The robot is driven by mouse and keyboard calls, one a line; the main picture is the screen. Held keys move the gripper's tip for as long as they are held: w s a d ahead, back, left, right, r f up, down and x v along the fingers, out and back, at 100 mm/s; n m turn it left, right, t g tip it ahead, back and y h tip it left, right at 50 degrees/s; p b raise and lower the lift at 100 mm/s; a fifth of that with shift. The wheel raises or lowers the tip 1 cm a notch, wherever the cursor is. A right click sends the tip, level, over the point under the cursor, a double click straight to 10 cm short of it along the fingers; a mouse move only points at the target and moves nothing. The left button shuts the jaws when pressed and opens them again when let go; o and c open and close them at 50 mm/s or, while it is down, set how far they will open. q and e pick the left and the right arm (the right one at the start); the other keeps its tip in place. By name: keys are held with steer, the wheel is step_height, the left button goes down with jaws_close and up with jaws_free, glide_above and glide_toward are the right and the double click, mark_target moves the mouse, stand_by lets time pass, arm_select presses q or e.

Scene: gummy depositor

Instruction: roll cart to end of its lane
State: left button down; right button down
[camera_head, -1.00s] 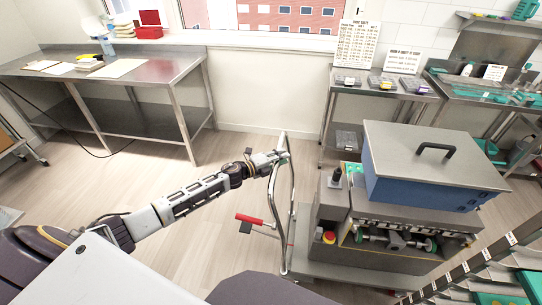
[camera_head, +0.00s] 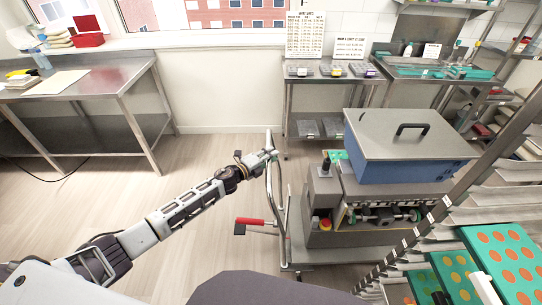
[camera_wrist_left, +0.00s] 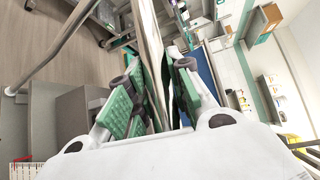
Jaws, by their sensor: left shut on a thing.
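The cart has a low grey platform (camera_head: 312,255) and a tall bent metal handle (camera_head: 283,228). A grey depositor machine (camera_head: 323,187) with a blue, steel-lidded hopper (camera_head: 405,160) stands on it. My left gripper (camera_head: 268,158) is shut on the upper part of the handle at its near-left side. In the left wrist view, the green-padded fingers of my left gripper (camera_wrist_left: 156,85) lie on either side of the metal tube. A red-tipped lever (camera_head: 250,221) sticks out left at the handle's base. My right gripper is not in view.
A rack with trays of orange discs (camera_head: 505,262) stands close on the cart's right. Steel tables stand at back left (camera_head: 90,85) and behind the cart (camera_head: 330,82). The wooden floor (camera_head: 190,150) left of the cart is clear.

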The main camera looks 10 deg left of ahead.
arm_select(q)
steer(key=shift+a+r, duration=0.15)
steer(key=shift+a, duration=0.45)
steer(key=c, duration=1.5)
jaws_free()
steer(key=shift+c, duration=0.2)
steer(key=shift+o, duration=1.3)
steer(key=shift+w+d, duration=0.2)
steer(key=shift+d, duration=0.1)
steer(key=shift+s+d, duration=0.1)
steer(key=shift+d, duration=0.05)
steer(key=shift+s, duration=0.1)
steer(key=shift+v, duration=1.2)
steer(key=v, duration=0.9)
steer(key=shift+a, duration=0.3)
steer(key=shift+s, duration=0.1)
